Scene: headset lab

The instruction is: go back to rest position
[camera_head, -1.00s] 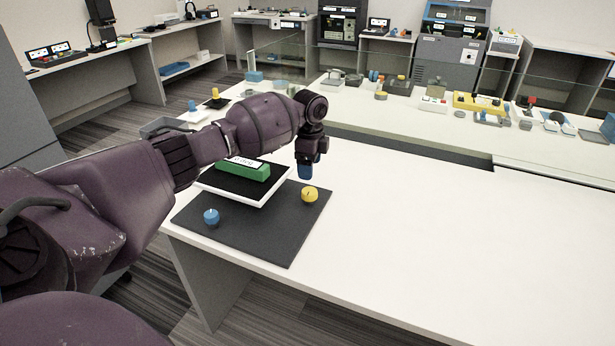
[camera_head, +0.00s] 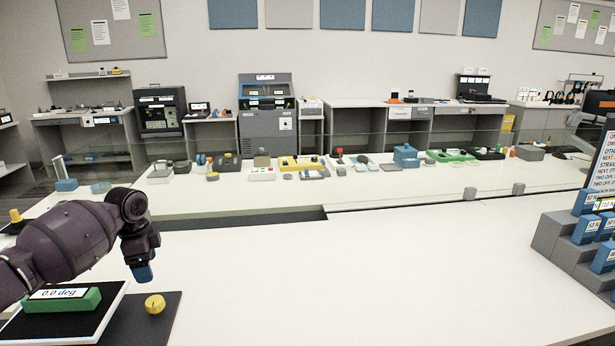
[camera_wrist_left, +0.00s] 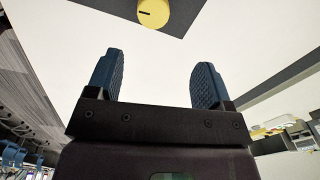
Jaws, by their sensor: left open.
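My left gripper (camera_head: 143,268) hangs over the white table, fingertips pointing down, just up and left of a yellow knob (camera_head: 155,304). In the left wrist view its two blue fingers (camera_wrist_left: 158,80) stand wide apart with nothing between them. The yellow knob (camera_wrist_left: 154,12) shows there at the top edge, beyond the fingertips and apart from them. My right gripper is in neither view.
A green block with a "0.0 deg" display (camera_head: 62,299) sits on a white-rimmed black plate (camera_head: 108,312) over a dark mat (camera_head: 140,328). Blue boxes stand on grey steps (camera_head: 565,254) at the right. The table's middle (camera_head: 370,270) is clear.

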